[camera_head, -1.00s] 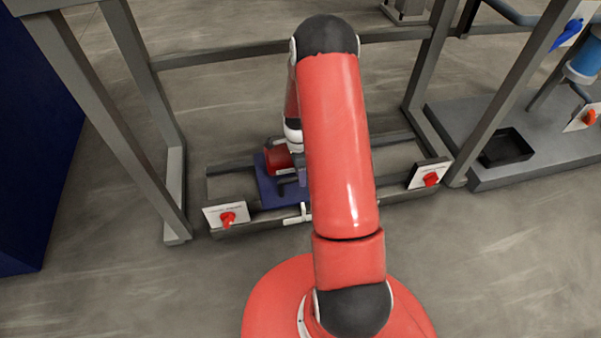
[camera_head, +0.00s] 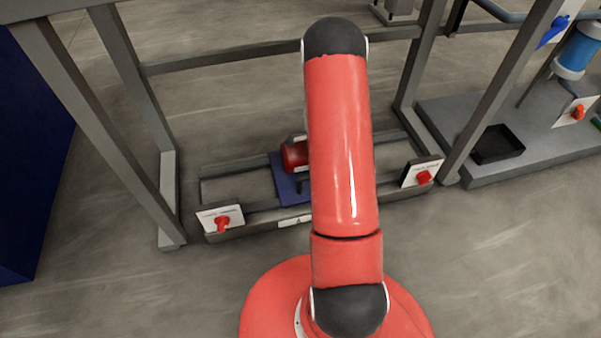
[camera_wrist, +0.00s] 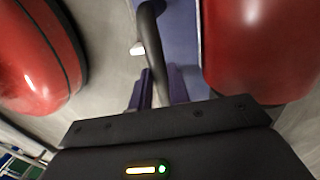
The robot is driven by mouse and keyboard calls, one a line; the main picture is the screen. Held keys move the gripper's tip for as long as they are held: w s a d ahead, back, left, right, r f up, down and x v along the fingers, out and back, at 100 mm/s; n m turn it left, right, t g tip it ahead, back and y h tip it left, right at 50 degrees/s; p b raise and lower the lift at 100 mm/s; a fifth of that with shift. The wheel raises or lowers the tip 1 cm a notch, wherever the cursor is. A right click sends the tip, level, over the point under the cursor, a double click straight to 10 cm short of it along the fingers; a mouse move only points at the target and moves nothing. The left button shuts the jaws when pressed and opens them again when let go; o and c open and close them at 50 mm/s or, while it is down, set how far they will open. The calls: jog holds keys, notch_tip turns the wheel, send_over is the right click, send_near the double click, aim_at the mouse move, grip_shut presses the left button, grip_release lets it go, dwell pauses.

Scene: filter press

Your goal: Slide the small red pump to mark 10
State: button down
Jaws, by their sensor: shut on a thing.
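The small red pump (camera_head: 294,155) sits on a blue plate (camera_head: 284,183) across the rails of the low frame, left of the middle. My red arm covers its right side. In the wrist view the pump's red body (camera_wrist: 262,45) fills the upper right, beside the blue plate (camera_wrist: 181,38). My gripper (camera_wrist: 160,90) is shut on a dark curved handle (camera_wrist: 151,38), which runs between its two fingers. The gripper is hidden behind my arm in the head view. No mark numbers are legible.
White plates with red knobs stand at the rails' left end (camera_head: 221,219) and right end (camera_head: 422,173). Grey uprights flank the rails. Right of the pump the rail (camera_head: 392,152) looks clear where it shows.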

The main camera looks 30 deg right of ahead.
jog(key=shift+s+d, duration=0.15)
jog(key=shift+d, duration=0.4)
jog(key=shift+s+d, duration=0.15)
jog(key=shift+d, duration=0.35)
jog(key=c, duration=1.3)
grip_release()
jog(key=shift+a, duration=0.1)
jog(key=shift+r, duration=0.1)
jog(key=r, duration=0.2)
jog(key=w+r+p, duration=0.1)
jog(key=r, duration=0.4)
jog(key=shift+w+d+r, duration=0.2)
jog(key=shift+w+r, duration=0.05)
